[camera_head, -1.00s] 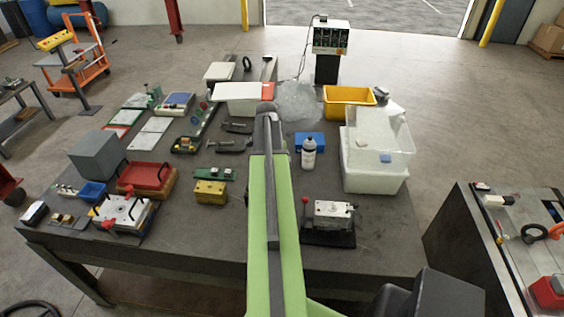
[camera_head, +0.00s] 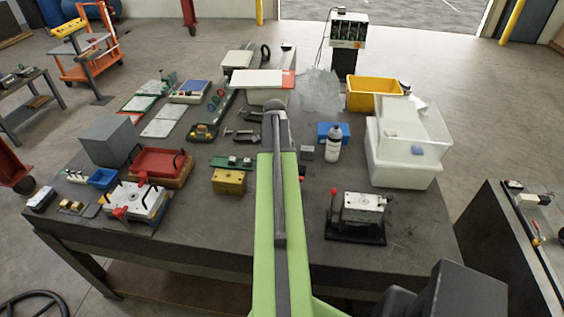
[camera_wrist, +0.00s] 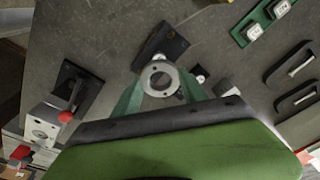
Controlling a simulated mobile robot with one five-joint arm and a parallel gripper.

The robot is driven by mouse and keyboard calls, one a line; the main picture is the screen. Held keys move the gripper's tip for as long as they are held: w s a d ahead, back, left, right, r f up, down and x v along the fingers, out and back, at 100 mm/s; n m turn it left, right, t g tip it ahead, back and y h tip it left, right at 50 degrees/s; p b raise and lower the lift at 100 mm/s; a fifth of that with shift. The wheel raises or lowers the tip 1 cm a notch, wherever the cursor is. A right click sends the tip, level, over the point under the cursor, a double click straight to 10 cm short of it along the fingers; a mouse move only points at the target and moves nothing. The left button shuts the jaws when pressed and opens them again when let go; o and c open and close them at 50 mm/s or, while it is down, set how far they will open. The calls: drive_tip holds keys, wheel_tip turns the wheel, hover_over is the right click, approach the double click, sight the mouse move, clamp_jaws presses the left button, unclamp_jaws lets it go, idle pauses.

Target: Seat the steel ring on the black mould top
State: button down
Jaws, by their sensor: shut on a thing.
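The steel ring (camera_wrist: 160,78) is a pale grey flanged ring with a round hole, seen in the wrist view. My gripper (camera_wrist: 160,92) is shut on it, one green finger on each side. A black block (camera_wrist: 162,42), which looks like the black mould top, lies just beyond the ring in the wrist view, with a pale round hole partly visible. The ring overlaps its near edge in the picture; I cannot tell the height between them. In the head view my green arm hides the gripper, the ring and the black block.
A press with a red knob (camera_head: 360,208) stands at the right, also in the wrist view (camera_wrist: 45,122). The yellow block (camera_head: 229,181) and green board (camera_head: 232,162) lie left of my arm. A bottle (camera_head: 333,145) and white bins (camera_head: 402,165) stand at right.

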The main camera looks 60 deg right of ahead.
drive_tip(key=shift+f+b, duration=2.7)
drive_tip(key=shift+f, duration=0.2)
drive_tip(key=shift+f+b, duration=1.2)
drive_tip(key=c, duration=0.5)
unclamp_jaws()
drive_tip(key=r+p, duration=0.5)
drive_tip(key=a+r+p, duration=0.1)
drive_tip(key=r+p, duration=0.5)
drive_tip(key=a+r+p, duration=0.1)
drive_tip(key=r+p, duration=0.5)
drive_tip(key=shift+w+r, duration=0.15)
drive_tip(key=shift+w, duration=0.1)
